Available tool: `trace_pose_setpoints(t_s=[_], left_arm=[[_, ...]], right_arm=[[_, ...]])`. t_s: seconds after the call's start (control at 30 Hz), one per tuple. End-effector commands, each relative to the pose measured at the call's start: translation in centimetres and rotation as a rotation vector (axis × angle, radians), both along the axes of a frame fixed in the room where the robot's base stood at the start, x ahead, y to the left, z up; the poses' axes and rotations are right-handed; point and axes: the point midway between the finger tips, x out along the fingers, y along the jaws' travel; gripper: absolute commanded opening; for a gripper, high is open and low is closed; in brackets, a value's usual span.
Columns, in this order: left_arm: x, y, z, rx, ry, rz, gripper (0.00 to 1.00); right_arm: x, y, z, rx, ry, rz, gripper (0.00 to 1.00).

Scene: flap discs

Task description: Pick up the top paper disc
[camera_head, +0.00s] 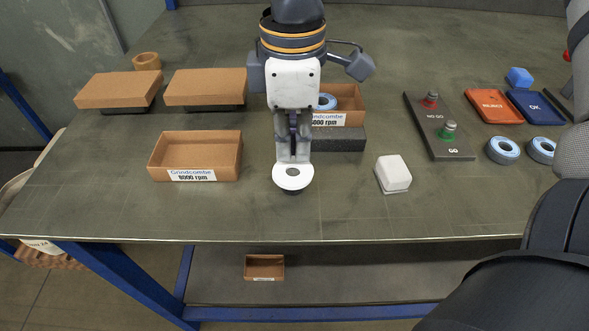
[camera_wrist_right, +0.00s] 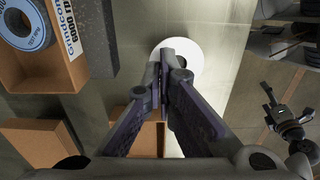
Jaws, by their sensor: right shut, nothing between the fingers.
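A white paper disc (camera_head: 293,184) with a hole in its middle lies on top of a small dark round support near the table's front edge. I cannot tell whether there are more discs under it. It also shows in the right wrist view (camera_wrist_right: 195,62), partly hidden behind the fingers. My right gripper (camera_head: 293,157) points down right over the disc, at its rear part. Its fingers (camera_wrist_right: 168,75) are shut with nothing between them. I cannot tell whether the fingertips touch the disc.
An open cardboard box (camera_head: 195,158) labelled 8000 rpm stands left of the disc. A second box (camera_head: 350,100) with a blue-labelled disc stands behind, by a dark foam block (camera_head: 340,140). A white block (camera_head: 393,173) and a gauge board (camera_head: 437,130) are to the right.

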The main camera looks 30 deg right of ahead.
Motion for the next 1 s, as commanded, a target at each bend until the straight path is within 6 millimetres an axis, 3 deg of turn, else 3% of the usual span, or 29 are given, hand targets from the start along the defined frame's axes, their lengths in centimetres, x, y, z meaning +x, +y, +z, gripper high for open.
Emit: trace_pose_setpoints(t_s=[1.0], left_arm=[[0.0,0.0,0.0,0.0,0.0,0.0,0.88]], right_arm=[[-0.1,0.1,-1.2,-0.001,0.001,0.001,0.0]])
